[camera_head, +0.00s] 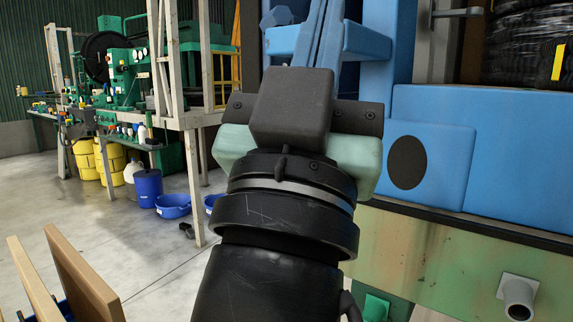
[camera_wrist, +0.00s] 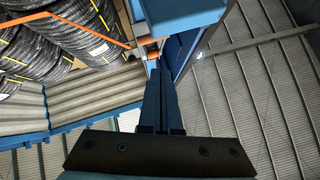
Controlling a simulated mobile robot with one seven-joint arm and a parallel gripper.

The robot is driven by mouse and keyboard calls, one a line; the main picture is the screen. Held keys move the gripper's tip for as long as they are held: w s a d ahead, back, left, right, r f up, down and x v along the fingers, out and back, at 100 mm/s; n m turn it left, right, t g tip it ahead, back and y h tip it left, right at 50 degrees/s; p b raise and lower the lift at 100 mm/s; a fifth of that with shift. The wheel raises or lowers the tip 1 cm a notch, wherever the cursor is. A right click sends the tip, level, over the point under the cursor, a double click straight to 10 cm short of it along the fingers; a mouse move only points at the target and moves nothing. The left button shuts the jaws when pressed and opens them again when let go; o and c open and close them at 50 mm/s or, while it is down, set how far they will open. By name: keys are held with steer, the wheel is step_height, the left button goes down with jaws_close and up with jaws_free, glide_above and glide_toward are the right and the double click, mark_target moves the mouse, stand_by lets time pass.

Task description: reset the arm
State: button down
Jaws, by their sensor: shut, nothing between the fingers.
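My gripper (camera_head: 322,22) shows from behind in the head view, at the end of my black arm. Its two blue fingers point up and away, side by side, and their tips run to the picture's top edge. In the wrist view my gripper (camera_wrist: 160,76) is in the lower middle, with its fingers together and empty. The wrist camera faces up toward a ribbed grey ceiling.
A large blue machine (camera_head: 450,110) on a greenish base (camera_head: 440,255) stands close on the right, behind my gripper. A green workbench (camera_head: 125,75), yellow drums (camera_head: 108,163) and blue tubs (camera_head: 172,206) are at the left. Wooden boards (camera_head: 80,275) stand front left. Open floor lies between.

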steer(key=s+a+n+t+y+p, duration=0.1)
steer(key=s+a+n+y+p, duration=0.2)
steer(key=y, duration=0.5)
step_height(320, 180, up, 19)
steer(key=n+p, duration=0.1)
steer(key=p, duration=1.6)
steer(key=shift+s, duration=0.35)
steer(key=shift+f, duration=0.1)
